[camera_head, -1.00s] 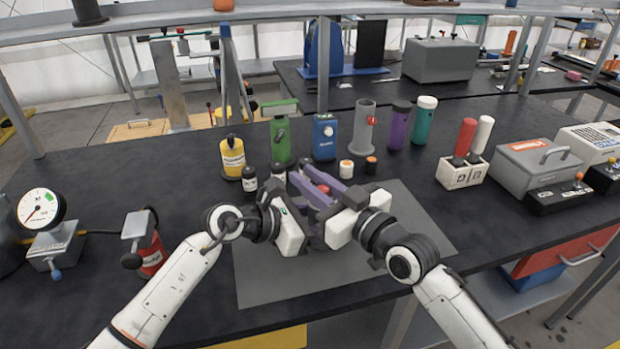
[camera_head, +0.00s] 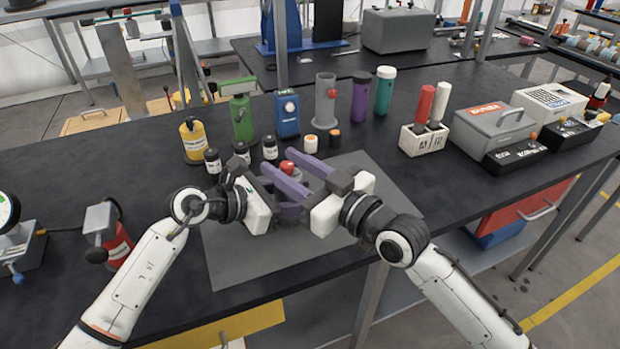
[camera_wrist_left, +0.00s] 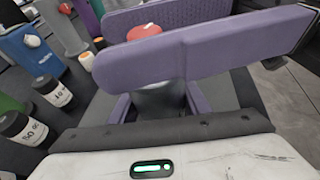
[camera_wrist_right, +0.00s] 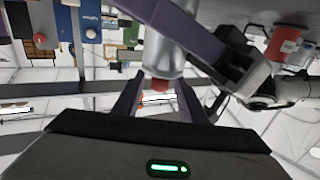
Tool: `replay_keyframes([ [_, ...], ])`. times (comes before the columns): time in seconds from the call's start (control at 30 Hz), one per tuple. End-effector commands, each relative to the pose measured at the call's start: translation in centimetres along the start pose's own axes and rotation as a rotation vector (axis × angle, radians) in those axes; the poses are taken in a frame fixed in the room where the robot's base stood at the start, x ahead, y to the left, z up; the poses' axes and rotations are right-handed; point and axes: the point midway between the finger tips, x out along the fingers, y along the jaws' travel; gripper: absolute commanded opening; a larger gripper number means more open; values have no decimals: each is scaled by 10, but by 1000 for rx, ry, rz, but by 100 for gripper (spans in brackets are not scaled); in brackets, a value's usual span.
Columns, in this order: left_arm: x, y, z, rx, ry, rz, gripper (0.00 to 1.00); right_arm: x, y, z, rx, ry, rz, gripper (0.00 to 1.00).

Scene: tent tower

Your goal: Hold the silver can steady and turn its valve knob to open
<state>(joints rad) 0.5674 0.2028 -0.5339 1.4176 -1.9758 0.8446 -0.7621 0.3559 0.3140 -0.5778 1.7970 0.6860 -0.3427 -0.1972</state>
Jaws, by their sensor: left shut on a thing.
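The silver can (camera_wrist_left: 158,98) stands between the fingers of my left gripper (camera_wrist_left: 160,108), which is shut on it. In the head view the can is mostly hidden behind my grippers. Its red valve knob (camera_head: 287,167) shows on top, and also in the left wrist view (camera_wrist_left: 143,31) and right wrist view (camera_wrist_right: 157,85). My right gripper (camera_head: 285,164) is above the left one, with its long purple fingers on either side of the knob. These fingers are apart, and a gap shows beside the knob in the right wrist view.
A grey mat (camera_head: 235,262) lies under the grippers. Behind them stand small dark bottles (camera_head: 270,147), a yellow can (camera_head: 193,141), a green can (camera_head: 241,118), a blue box (camera_head: 287,113) and a grey cylinder (camera_head: 325,100). A red canister (camera_head: 117,246) stands at left. The mat's right part is clear.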

Motion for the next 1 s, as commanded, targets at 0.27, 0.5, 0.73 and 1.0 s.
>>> replay_keyframes([
  [0.27, 0, 0, -1, -1, 1, 0, 4, -58, 0, 1, -1, -2, 0, 38],
  [0.5, 0, 0, -1, -1, 1, 0, 4, -78, 0, 0, 1, -1, -1, 38],
  [0.73, 0, 0, -1, -1, 1, 0, 4, -79, 0, -1, 1, 1, -1, 38],
  [1.0, 0, 0, 2, 0, -3, 1, 65, -79, 0, -1, 1, 1, -1, 38],
])
